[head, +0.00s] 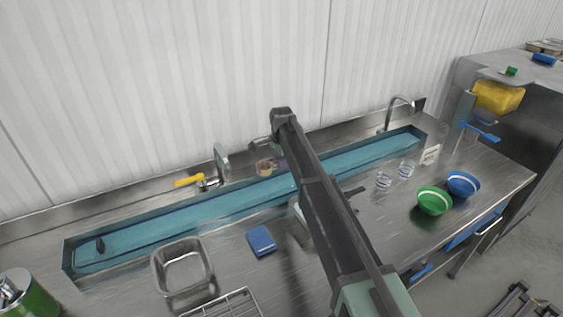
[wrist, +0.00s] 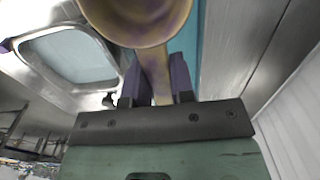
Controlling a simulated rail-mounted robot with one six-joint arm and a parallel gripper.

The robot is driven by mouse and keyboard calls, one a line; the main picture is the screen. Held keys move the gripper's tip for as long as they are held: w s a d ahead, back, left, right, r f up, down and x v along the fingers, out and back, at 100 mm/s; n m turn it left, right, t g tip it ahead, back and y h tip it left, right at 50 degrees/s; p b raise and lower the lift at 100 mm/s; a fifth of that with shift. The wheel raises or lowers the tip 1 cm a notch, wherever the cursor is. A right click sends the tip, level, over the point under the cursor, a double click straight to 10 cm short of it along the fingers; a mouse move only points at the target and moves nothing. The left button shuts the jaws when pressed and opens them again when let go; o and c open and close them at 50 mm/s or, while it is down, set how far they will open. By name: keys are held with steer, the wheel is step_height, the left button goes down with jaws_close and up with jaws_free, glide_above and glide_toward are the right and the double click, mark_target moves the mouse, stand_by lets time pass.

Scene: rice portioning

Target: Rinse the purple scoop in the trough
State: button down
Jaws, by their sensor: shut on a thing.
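The scoop (wrist: 140,20), tan inside with purplish tinges, fills the top of the wrist view. My gripper (wrist: 156,82) is shut on its handle, with a purple finger on each side. In the head view a small tan round thing, seemingly the scoop (head: 265,167), shows left of my arm near the trough's back edge. The trough (head: 215,208) is long, narrow and filled with blue-green water. The scoop appears to be above the water; the exact height cannot be told. My arm hides much of the gripper in the head view.
A yellow-handled tap (head: 190,181) and another tap (head: 400,110) stand behind the trough. In front are a steel pan (head: 157,272), a blue sponge (head: 261,241), a wire rack (head: 225,305), clear cups (head: 383,181), a green bowl (head: 434,203) and a blue bowl (head: 464,185).

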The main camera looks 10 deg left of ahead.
step_height(320, 180, down, 9)
steer(key=b, duration=0.8)
steer(key=shift+f+b, duration=1.2)
steer(key=shift+b, duration=0.05)
stand_by(1.1)
steer(key=shift+s+a, duration=0.95)
steer(key=shift+a, duration=0.15)
steer(key=shift+w+d, duration=1)
steer(key=shift+d, duration=0.15)
